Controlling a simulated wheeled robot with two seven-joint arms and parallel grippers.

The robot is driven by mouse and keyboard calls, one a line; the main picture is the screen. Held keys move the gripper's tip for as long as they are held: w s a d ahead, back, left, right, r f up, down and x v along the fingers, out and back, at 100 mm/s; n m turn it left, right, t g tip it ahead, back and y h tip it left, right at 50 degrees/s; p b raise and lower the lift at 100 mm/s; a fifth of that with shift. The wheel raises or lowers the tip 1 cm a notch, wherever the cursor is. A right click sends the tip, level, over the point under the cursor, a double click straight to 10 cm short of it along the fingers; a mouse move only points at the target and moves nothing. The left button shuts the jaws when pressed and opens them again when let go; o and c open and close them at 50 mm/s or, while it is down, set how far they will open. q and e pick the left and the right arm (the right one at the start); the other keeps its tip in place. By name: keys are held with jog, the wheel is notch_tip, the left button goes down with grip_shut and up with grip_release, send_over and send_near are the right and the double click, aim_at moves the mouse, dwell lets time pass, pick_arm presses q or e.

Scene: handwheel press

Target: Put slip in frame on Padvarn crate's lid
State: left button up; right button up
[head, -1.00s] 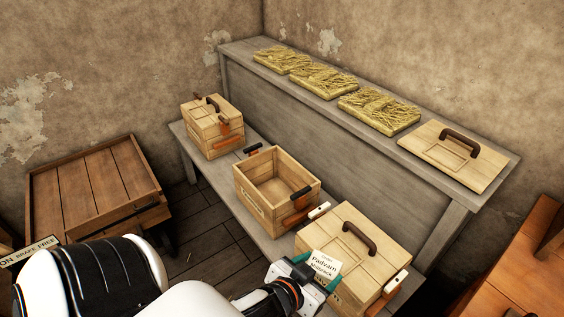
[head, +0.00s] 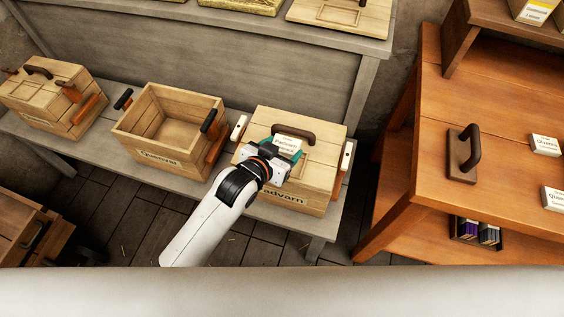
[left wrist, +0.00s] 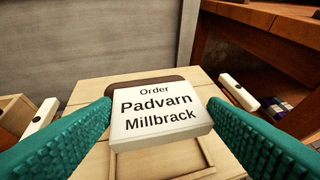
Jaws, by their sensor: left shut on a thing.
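The slip (head: 287,147) is a white card, and the left wrist view (left wrist: 161,108) shows it reading "Order Padvarn Millbrack". My left gripper (head: 283,152) is shut on it, a teal finger at each side. The Padvarn crate (head: 264,192) stands at the right end of the low bench, its name on the front partly covered by my arm. Its closed lid (head: 325,131) has a dark handle (head: 296,133) and a shallow rectangular frame (left wrist: 165,165), partly hidden by the slip. The slip is over the lid; I cannot tell whether it touches. My right gripper is not in view.
An open crate (head: 150,140) and a lidded crate (head: 50,95) stand to the left on the bench (head: 85,150). A spare lid (head: 340,12) lies on the ledge behind. An orange-brown table (head: 500,110) with white cards and a handled block (head: 463,155) is at right.

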pick_arm(q)
notch_tip(320, 180, down, 6)
jog(key=shift+r+b, duration=0.2)
jog(key=shift+b, duration=0.1)
jog(key=shift+f, duration=0.25)
jog(key=shift+a+f, duration=0.1)
jog(key=shift+f, duration=0.05)
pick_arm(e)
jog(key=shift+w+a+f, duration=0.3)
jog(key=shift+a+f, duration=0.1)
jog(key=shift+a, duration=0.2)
pick_arm(q)
jog(key=o, duration=0.7)
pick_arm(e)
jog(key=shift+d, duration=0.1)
